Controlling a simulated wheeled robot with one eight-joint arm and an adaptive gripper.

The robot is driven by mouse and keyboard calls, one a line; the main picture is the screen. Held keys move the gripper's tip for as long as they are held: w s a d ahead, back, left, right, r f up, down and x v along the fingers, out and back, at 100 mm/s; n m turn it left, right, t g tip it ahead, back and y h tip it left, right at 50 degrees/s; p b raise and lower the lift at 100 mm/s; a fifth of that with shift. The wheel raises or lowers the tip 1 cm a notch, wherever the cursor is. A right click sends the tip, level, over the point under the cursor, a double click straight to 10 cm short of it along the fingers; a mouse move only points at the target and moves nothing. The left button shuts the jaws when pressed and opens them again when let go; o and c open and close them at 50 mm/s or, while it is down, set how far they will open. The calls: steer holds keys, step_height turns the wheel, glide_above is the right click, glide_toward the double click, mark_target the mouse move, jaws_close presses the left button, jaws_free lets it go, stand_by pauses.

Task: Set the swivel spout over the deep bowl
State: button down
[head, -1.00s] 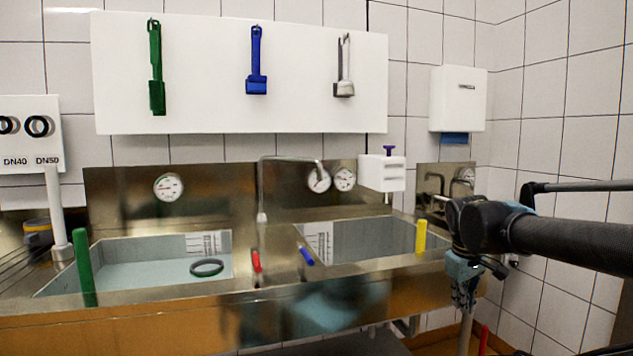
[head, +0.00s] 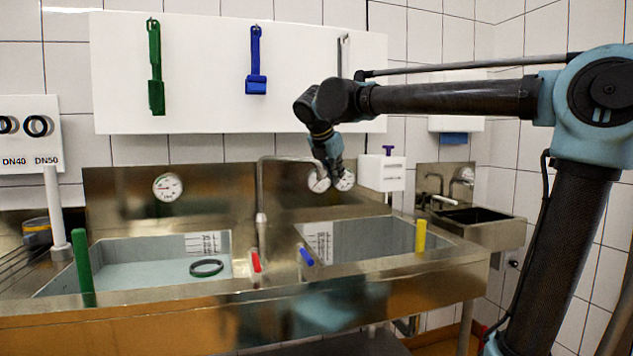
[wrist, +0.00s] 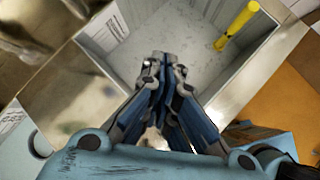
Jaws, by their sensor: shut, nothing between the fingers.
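The swivel spout (head: 261,185) is a thin metal pipe rising between the two bowls. Its arm bends over to the right, and its far end is hidden behind my gripper. The left bowl (head: 125,245) holds water and a dark ring. The right bowl (head: 372,236) has a measuring scale and no visible water; it also shows in the wrist view (wrist: 196,20). My gripper (head: 338,183) is shut and empty, pointing down above the right bowl near the spout's end. The wrist view shows its closed fingers (wrist: 165,72).
A yellow pipe (head: 420,236) stands in the right bowl and a green one (head: 83,268) at the left bowl. A white box (head: 381,173) and gauges are close behind my gripper.

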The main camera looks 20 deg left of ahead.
steer(key=s+a+r+n+t+y, duration=0.15)
steer(key=a+r+n, duration=0.3)
steer(key=a, duration=0.55)
steer(key=w+d+r+x, duration=0.1)
steer(key=x, duration=1.1)
steer(key=shift+w, duration=0.35)
steer(key=shift+a+h, duration=0.1)
steer(key=shift+h, duration=0.15)
